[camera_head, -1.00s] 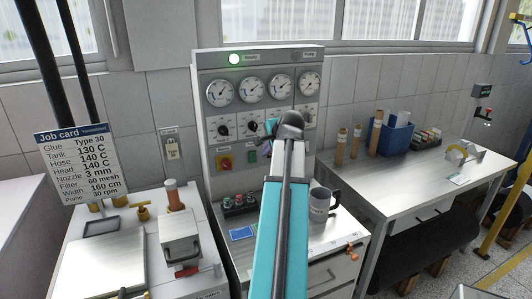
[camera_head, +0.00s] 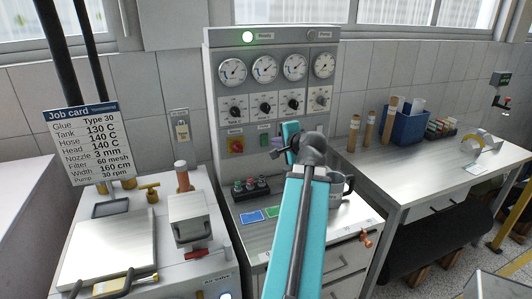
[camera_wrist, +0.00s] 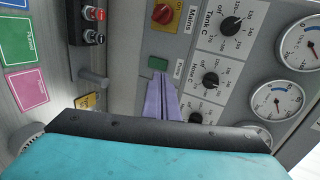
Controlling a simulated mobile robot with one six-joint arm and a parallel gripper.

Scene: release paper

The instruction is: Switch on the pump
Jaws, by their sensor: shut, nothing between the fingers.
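The control cabinet (camera_head: 215,125) stands upright against the wall. A small green button (camera_head: 264,140) sits on its panel, right of the red mains switch (camera_head: 236,146). In the wrist view the green button (camera_wrist: 158,63) lies just beyond my purple fingertips, and the mains switch (camera_wrist: 163,14) is further off. My gripper (camera_wrist: 159,76) is shut and empty, pointing at the panel close to the button; contact cannot be told. In the head view my gripper (camera_head: 273,153) is just below and right of the button.
Dials and knobs (camera_head: 265,104) cover the upper panel. A block with red and green buttons (camera_head: 250,188) stands on the ledge below, with coloured cards (camera_head: 252,216) in front. The glue tank unit (camera_head: 105,250) is at left.

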